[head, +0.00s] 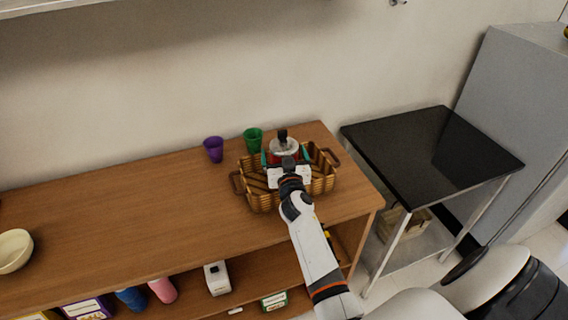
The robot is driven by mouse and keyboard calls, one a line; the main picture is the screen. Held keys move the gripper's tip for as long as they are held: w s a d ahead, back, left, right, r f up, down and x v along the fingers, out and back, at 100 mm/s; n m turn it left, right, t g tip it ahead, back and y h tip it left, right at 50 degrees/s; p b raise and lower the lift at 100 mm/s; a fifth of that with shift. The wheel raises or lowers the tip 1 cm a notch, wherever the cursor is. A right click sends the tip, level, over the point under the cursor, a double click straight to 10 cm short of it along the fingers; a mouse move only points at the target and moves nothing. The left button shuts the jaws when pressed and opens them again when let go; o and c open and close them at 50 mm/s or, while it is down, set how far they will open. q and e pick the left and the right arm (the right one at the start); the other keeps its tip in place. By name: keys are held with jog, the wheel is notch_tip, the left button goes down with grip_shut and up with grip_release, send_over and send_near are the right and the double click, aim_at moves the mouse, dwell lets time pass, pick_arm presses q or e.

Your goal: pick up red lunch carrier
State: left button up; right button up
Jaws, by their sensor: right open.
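The red lunch carrier (273,158) is in a brown woven basket (265,196) on the wooden counter. Its red body shows only in part, and a pale round top with a dark knob (283,139) shows above it. My right gripper (285,155) is over the basket, open, with its teal-edged fingers on either side of the red body. My wrist hides the carrier's lower part, so I cannot tell whether the fingers touch it. My left gripper is not in view.
A green cup (253,140) and a purple cup (213,149) stand behind and left of the basket. A cream bowl (14,250) is at the far left. A black-topped table (430,155) stands right of the counter. The counter's middle is clear.

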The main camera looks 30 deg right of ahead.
jog(key=c, duration=1.4)
jog(key=shift+r, duration=0.1)
jog(key=shift+c, duration=0.4)
